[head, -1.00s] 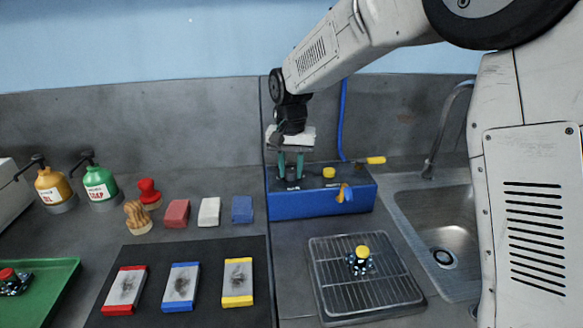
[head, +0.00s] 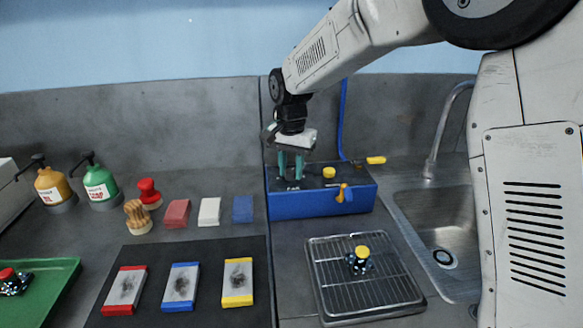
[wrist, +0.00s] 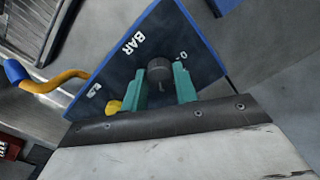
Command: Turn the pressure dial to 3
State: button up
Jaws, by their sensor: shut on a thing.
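The pressure dial is a small dark round knob (wrist: 159,70) on top of the blue box (head: 310,206). In the wrist view the panel around it carries the white letters "BAR", a "0" to the right and another marking, too small to read surely, at the lower left. My gripper (head: 290,178) points down at the box's left part, and its two green fingers (wrist: 160,86) are shut on the knob, one on each side. A pointer on the knob and its exact setting cannot be made out.
A wire rack (head: 365,277) stands in front, the sink (head: 445,230) at the right. Coloured blocks (head: 209,211) lie left.

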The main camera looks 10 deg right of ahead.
aim_at(291, 171)
jog(key=o, duration=1)
notch_tip(291, 171, up, 8)
jog(key=shift+f, duration=0.1)
jog(key=shift+s+f+n, duration=0.1)
jog(key=shift+f+n, duration=0.05)
jog(key=shift+n, duration=0.35)
jog(key=shift+s+d+f+n+g, duration=0.2)
jog(key=shift+s+f+n, duration=0.1)
jog(key=shift+s+f, duration=0.15)
jog(key=shift+s+d+f+n+g, duration=0.15)
jog(key=shift+s+f+n, duration=0.15)
jog(key=shift+s+f, duration=0.15)
jog(key=s, duration=0.1)
jog(key=s+d, duration=0.1)
jog(key=s+n, duration=0.1)
jog(key=shift+d+f, duration=0.1)
jog(key=shift+d, duration=0.15)
jog(key=s+d+n, duration=0.1)
jog(key=s+d, duration=0.4)
jog(key=s, duration=0.5)
jog(key=s+d+r+n+t, duration=0.1)
jog(key=s+d, duration=0.5)
jog(key=s, duration=0.5)
jog(key=s+d+r+t, duration=0.1)
jog(key=s+d, duration=0.4)
jog(key=s, duration=0.5)
jog(key=shift+s+d+n, duration=0.15)
jog(key=shift+s+n, duration=0.2)
jog(key=shift+n, duration=0.05)
